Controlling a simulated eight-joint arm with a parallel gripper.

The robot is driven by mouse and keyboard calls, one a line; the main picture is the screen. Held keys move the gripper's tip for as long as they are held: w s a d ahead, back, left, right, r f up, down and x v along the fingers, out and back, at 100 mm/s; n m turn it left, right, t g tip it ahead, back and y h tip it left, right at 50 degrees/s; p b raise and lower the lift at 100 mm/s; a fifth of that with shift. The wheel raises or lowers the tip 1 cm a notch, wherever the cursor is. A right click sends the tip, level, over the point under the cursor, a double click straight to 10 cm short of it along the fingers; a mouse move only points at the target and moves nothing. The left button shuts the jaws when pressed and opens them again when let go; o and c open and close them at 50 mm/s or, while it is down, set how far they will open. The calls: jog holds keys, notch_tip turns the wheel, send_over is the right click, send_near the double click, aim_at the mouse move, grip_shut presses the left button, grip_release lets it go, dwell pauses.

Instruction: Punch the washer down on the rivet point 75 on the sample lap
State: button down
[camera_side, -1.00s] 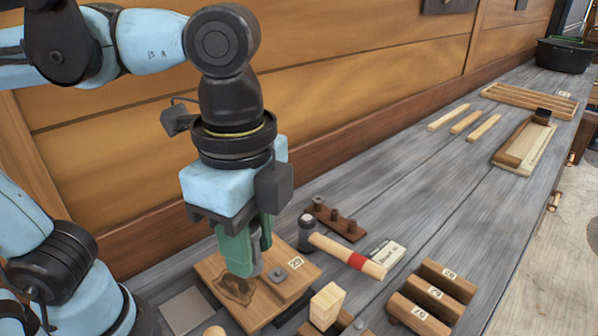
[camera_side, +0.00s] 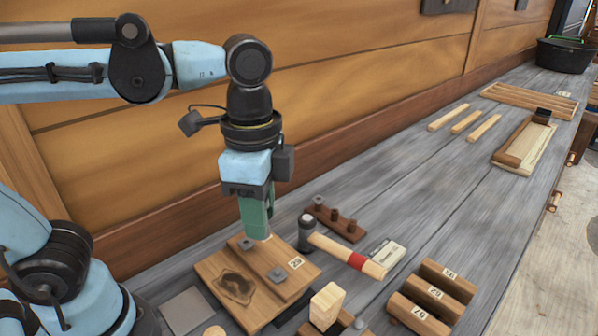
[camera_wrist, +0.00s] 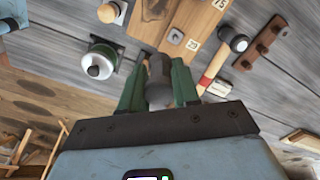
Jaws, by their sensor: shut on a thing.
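My gripper (camera_side: 258,230) hangs above the far edge of the sample lap (camera_side: 213,270), apart from it. In the wrist view its green fingers (camera_wrist: 160,85) are shut on a grey cylindrical tool, likely the punch (camera_wrist: 158,80); the fingers mostly hide it in the side view. The lap is a wooden board with a raised strip and a dark patch. One grey square washer (camera_side: 246,243) sits at the strip's far end, another (camera_side: 278,274) beside a label (camera_side: 296,263). In the wrist view a label seems to read 75 (camera_wrist: 220,4); the other (camera_wrist: 193,44) is unclear.
A hammer (camera_side: 345,255) lies right of the lap, near a dark peg rack (camera_side: 337,220) and a white card (camera_side: 386,252). A pale block (camera_side: 327,304) and numbered wooden blocks (camera_side: 432,290) stand in front. A grey plate (camera_side: 186,310) lies left.

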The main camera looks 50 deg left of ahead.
jog(key=w+a+f+n, duration=0.3)
jog(key=a+f, duration=0.1)
jog(key=a, duration=0.6)
jog(key=shift+d+f, duration=0.1)
jog(key=shift+f, duration=2.8)
jog(key=shift+f, duration=0.15)
jog(key=shift+f, duration=0.35)
jog(key=shift+f, duration=0.15)
jog(key=c, duration=0.7)
grip_release()
jog(key=shift+c, duration=0.2)
